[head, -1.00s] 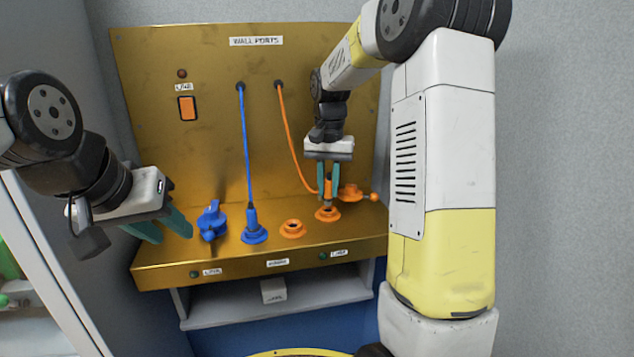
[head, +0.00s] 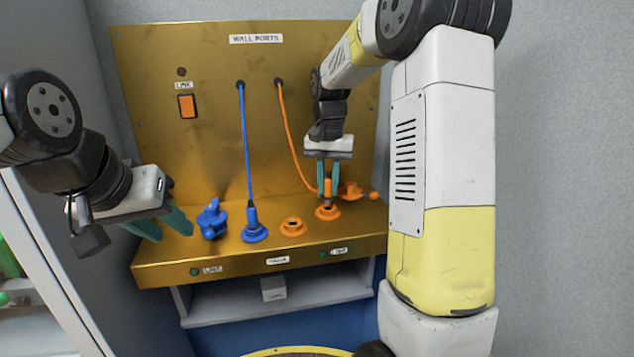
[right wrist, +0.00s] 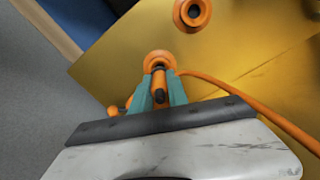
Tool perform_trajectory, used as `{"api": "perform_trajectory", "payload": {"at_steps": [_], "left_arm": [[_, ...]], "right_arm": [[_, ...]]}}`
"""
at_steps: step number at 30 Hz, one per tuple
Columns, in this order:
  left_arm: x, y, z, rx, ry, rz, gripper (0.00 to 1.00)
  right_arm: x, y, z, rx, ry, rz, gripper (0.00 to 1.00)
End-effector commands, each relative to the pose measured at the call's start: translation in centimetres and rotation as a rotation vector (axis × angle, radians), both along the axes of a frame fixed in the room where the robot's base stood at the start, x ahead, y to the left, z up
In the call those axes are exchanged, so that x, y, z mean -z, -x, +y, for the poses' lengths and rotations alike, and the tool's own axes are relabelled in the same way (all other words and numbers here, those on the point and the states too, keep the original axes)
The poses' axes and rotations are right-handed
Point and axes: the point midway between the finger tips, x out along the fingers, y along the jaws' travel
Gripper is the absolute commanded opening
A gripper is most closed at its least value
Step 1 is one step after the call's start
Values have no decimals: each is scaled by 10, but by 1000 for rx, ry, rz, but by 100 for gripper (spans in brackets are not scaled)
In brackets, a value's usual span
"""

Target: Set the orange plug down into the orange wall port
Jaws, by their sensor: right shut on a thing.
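The orange plug (head: 327,187) is on the orange cable and stands upright between the teal fingers of my right gripper (head: 328,188), which is shut on it. It also shows in the right wrist view (right wrist: 159,85). An orange wall port (head: 327,213) is directly below the plug; in the right wrist view the port's ring (right wrist: 159,57) shows just past the fingertips. I cannot tell whether the plug's tip is inside it. A second orange port (head: 293,227) to its left is empty. My left gripper (head: 163,227) is open and empty, left of the blue fitting.
A blue plug (head: 252,216) stands in a blue port. A blue fitting (head: 212,219) is left of it, and an orange fitting (head: 352,190) with a knob is close right of my right gripper. The brass panel (head: 150,110) rises behind the ledge.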

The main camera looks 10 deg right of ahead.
Motion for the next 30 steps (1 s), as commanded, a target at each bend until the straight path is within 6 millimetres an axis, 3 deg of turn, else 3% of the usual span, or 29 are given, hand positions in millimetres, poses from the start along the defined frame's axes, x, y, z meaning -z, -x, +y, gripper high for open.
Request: {"api": "perform_trajectory", "payload": {"at_steps": [30], "left_arm": [[0, 0, 0, 0, 0, 0, 36]], "right_arm": [[14, 0, 0, 0, 0, 0, 0]]}}
